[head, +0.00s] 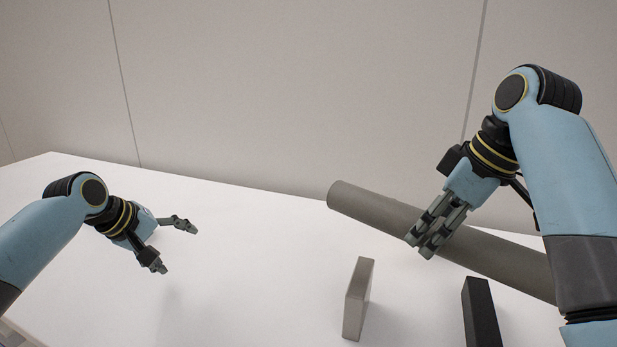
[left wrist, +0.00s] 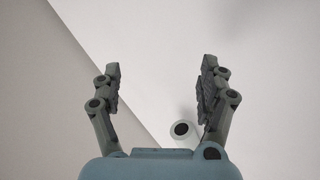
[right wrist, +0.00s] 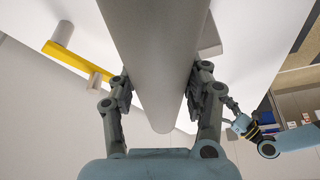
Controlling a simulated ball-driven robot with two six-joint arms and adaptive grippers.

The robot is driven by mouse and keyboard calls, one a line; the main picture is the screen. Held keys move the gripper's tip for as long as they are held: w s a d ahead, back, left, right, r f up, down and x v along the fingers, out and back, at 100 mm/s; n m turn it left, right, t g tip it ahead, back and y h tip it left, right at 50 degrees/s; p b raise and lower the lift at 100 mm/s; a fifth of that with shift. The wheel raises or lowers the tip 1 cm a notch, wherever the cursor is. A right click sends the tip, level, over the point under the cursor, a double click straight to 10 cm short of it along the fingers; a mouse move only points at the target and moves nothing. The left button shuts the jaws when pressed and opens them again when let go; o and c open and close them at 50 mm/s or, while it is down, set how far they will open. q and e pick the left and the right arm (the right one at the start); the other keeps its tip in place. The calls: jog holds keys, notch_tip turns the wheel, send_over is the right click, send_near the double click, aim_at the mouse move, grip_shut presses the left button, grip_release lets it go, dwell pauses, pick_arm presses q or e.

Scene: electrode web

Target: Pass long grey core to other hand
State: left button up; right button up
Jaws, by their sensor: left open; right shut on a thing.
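The long grey core (head: 500,262) is a thick cylinder, slanting from upper left to lower right above the right side of the table in the head view. My right gripper (head: 432,236) is shut on the core, nearer its left end. In the right wrist view the core (right wrist: 160,60) runs between both fingers. My left gripper (head: 178,249) is open and empty over the left part of the table, well apart from the core. The left wrist view shows its spread fingers and a small pale round end with a dark centre (left wrist: 182,129); I cannot tell what this belongs to.
A grey upright block (head: 358,300) and a black block (head: 480,312) stand at the front right of the white table (head: 260,270). The right wrist view shows a yellow bar (right wrist: 75,58). The middle of the table is clear. A pale panelled wall stands behind.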

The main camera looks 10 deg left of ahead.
pick_arm(q)
jog(key=d+r+g+h, duration=0.1)
jog(key=d+r+h, duration=0.25)
jog(key=d, duration=0.45)
jog(key=d+r+g+h, duration=0.15)
jog(key=d+r, duration=0.25)
jog(key=d, duration=0.4)
jog(key=m+g+h, duration=0.1)
jog(key=g+h, duration=0.3)
send_near(367, 210)
jog(key=x, duration=1.1)
jog(key=shift+w, duration=0.1)
jog(key=shift+c, duration=0.2)
jog(key=shift+f, duration=0.15)
jog(key=c, duration=1.4)
pick_arm(e)
jog(key=shift+w+r, duration=0.1)
pick_arm(q)
jog(key=shift+c, duration=0.2)
pick_arm(e)
jog(key=o, duration=1.5)
jog(key=shift+c, duration=0.2)
